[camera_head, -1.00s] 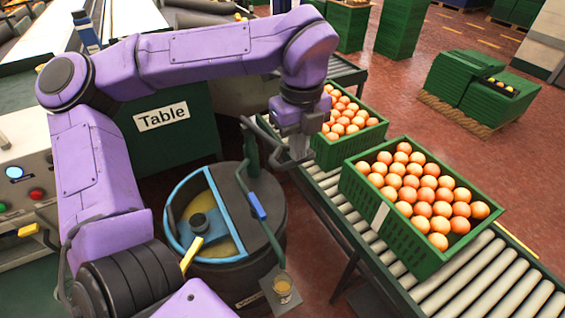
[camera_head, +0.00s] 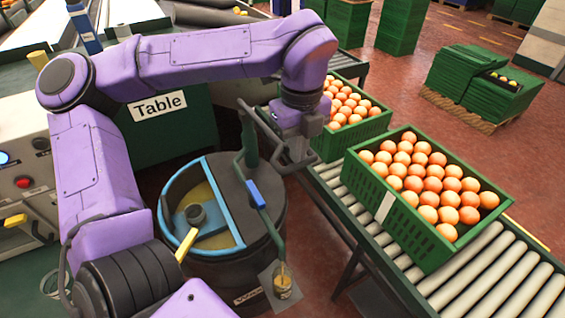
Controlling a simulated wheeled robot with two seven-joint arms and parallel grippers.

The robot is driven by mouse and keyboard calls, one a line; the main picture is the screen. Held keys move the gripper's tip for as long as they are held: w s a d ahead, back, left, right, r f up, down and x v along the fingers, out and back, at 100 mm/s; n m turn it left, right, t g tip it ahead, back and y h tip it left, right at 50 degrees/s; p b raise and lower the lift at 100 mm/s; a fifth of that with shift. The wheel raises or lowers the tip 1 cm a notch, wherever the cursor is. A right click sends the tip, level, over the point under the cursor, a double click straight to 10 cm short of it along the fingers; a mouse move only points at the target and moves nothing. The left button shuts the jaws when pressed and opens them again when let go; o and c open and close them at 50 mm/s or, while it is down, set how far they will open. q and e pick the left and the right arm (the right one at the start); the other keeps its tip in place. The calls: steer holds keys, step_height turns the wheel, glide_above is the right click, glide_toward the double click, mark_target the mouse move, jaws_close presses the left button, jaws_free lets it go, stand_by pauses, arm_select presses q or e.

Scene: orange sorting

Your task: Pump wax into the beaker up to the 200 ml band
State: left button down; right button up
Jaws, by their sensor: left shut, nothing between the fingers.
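A dark wax drum (camera_head: 268,225) stands below my left arm, its open half showing yellow wax (camera_head: 215,240). A pump with a green pipe and a blue grip band (camera_head: 256,194) rises from its lid. Yellow shows between spout and beaker. The beaker's level and bands are too small to read. My left gripper (camera_head: 300,164) is shut and empty, pointing down at the dark pump lever (camera_head: 262,128); whether they touch is unclear. My right gripper is out of view.
A roller conveyor (camera_head: 455,275) runs along the right with two green crates (camera_head: 408,222) of oranges on it. A panel with buttons (camera_head: 22,182) and a green cabinet marked Table (camera_head: 185,135) stand left.

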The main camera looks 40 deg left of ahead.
arm_select(q)
step_height(320, 180, down, 10)
steer(key=b, duration=0.8)
step_height(320, 180, up, 16)
steer(key=p, duration=1.3)
steer(key=shift+r, duration=0.15)
step_height(320, 180, down, 16)
steer(key=b, duration=1.4)
step_height(320, 180, up, 16)
steer(key=p, duration=1.2)
steer(key=shift+s+r+p, duration=0.1)
steer(key=shift+p, duration=0.3)
